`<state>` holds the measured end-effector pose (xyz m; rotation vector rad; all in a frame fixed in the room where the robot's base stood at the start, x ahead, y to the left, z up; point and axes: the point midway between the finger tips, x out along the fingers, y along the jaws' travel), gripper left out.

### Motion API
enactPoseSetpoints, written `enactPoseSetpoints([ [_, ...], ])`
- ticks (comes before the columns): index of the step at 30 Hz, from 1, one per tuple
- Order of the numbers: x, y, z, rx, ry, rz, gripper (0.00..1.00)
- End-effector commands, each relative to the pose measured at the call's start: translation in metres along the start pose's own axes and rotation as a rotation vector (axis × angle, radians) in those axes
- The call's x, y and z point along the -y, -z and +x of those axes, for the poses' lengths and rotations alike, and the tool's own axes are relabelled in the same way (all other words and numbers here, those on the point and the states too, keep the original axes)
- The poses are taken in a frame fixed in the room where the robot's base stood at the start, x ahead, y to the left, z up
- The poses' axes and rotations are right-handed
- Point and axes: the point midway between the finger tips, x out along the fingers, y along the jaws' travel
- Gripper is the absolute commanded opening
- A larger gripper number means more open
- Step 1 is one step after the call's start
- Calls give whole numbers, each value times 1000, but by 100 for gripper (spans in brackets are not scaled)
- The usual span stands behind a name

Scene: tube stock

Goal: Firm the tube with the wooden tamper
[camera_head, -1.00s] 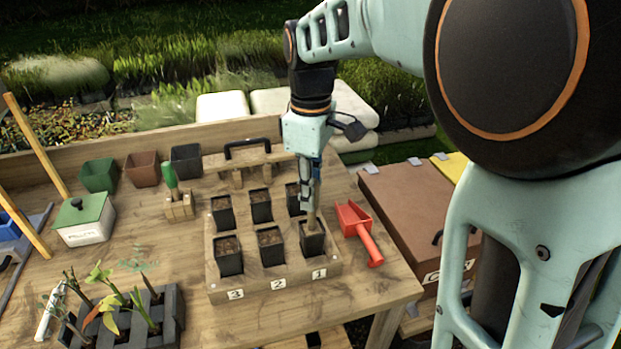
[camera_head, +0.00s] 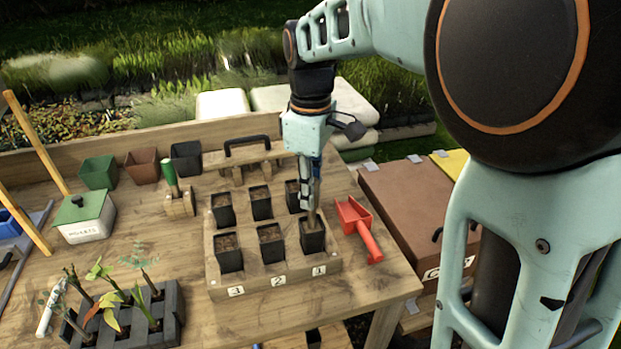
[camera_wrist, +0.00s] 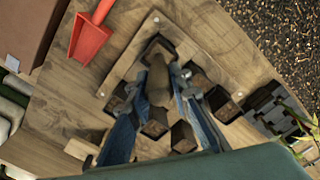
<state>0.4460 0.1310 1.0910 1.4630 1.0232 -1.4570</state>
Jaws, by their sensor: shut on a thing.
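The wooden tamper (camera_head: 312,205) is upright in my gripper (camera_head: 309,185), its lower end at the soil in the black tube (camera_head: 312,238) above label 1. From this angle I cannot tell how hard it presses. In the wrist view my gripper (camera_wrist: 165,92) is shut on the brown tamper (camera_wrist: 158,80), which hides most of the tube below it. The wooden rack (camera_head: 250,287) holds several square black tubes of soil in two rows, with labels 3, 2 and 1 on its front.
A red scoop (camera_head: 361,230) lies just right of the rack. A green-handled tool in a wooden stand (camera_head: 180,205), a green-lidded box (camera_head: 84,217) and a dark seedling tray (camera_head: 172,315) stand left. A wooden stand with a black handle (camera_head: 245,160) is behind the rack.

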Motion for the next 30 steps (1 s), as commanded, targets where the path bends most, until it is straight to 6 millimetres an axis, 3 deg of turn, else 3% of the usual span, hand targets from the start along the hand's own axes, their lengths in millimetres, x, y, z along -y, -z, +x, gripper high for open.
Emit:
enactPoseSetpoints([
  [15, 1, -1, 2, 4, 5, 0, 0],
  [30, 0, 0, -30, 2, 2, 0, 0],
])
